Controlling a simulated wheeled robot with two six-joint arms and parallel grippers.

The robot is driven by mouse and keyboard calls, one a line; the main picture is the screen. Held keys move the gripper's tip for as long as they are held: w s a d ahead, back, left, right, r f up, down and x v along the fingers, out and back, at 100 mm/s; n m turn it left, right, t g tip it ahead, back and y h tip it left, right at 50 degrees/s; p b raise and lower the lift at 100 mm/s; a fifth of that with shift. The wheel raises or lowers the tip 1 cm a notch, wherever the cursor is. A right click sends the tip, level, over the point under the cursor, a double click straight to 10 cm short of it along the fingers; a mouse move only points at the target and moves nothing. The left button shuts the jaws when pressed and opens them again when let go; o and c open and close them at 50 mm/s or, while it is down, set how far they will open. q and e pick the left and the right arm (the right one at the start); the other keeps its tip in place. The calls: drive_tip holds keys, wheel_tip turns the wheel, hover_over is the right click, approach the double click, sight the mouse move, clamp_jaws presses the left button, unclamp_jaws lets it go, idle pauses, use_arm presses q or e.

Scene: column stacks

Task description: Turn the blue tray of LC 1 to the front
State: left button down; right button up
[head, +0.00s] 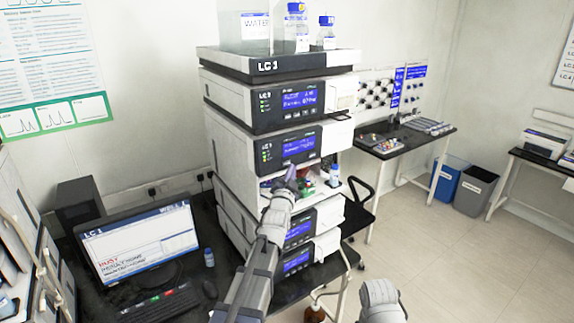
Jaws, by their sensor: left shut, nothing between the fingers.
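The instrument stack labelled LC (268,67) stands on the dark bench; its digit is too small to read surely. Its middle module has an open compartment (325,180) with small coloured items in it. A bit of blue (268,184) shows at the compartment's left, perhaps the blue tray, mostly hidden behind my left arm. My left gripper (290,176) is shut and empty at the compartment opening. I cannot tell whether it touches the tray. Part of my right arm shows at the bottom, but its gripper is out of view.
A monitor (138,241) and a keyboard (160,304) stand left of the stack. Bottles (326,33) stand on top of it. A small bottle (334,175) stands at the compartment's right. A side table (405,138) and two bins (475,190) are behind at right. The floor at right is clear.

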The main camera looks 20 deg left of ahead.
use_arm(q)
drive_tip(key=s+d, duration=0.1)
drive_tip(key=d, duration=0.1)
drive_tip(key=s+d, duration=0.2)
idle(0.4)
idle(5.1)
drive_tip(key=s+d+f+g+h+b, duration=0.2)
drive_tip(key=s+d+f+g, duration=0.15)
drive_tip(key=d+f, duration=0.35)
drive_tip(key=s+d+f+m+g+h+b, duration=0.1)
drive_tip(key=s+d+f+g+h+b, duration=0.2)
drive_tip(key=f, duration=0.7)
drive_tip(key=s+d+f+g+b, duration=0.2)
drive_tip(key=s+d+f+g, duration=0.25)
drive_tip(key=d+f, duration=0.3)
drive_tip(key=s+f+n+g+y+b, duration=0.1)
drive_tip(key=s+f+g, duration=0.2)
drive_tip(key=s, duration=0.4)
drive_tip(key=s+a+f+n+g+y+b, duration=0.1)
drive_tip(key=s+f+g+b, duration=0.1)
drive_tip(key=s+f, duration=0.3)
drive_tip(key=s+f+n+g+y+b, duration=0.1)
drive_tip(key=s+f, duration=0.4)
drive_tip(key=s, duration=0.6)
drive_tip(key=g+y+b, duration=0.1)
drive_tip(key=g, duration=0.1)
drive_tip(key=shift+a+g, duration=0.35)
drive_tip(key=shift+g, duration=0.05)
drive_tip(key=shift+s, duration=0.1)
